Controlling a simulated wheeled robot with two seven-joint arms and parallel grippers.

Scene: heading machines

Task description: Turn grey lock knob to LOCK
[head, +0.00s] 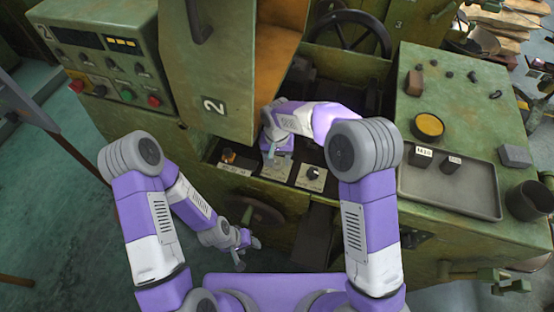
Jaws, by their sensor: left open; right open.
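A low control panel on the green machine carries a row of small plates. A dark knob on a pale plate (313,173) sits at its right, and an orange knob (228,155) sits at its left. My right gripper (272,154) is open, pointing down over the middle pale plate (277,168), just left of the dark knob. The gripper covers part of that plate, so I cannot tell whether the grey lock knob is between its fingers. The plate markings are too small to read. My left gripper (240,260) is open and empty, low in front of the machine.
A handwheel (255,212) is below the panel, near my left arm. A grey tray (450,187) with small labelled blocks lies on the green top at right.

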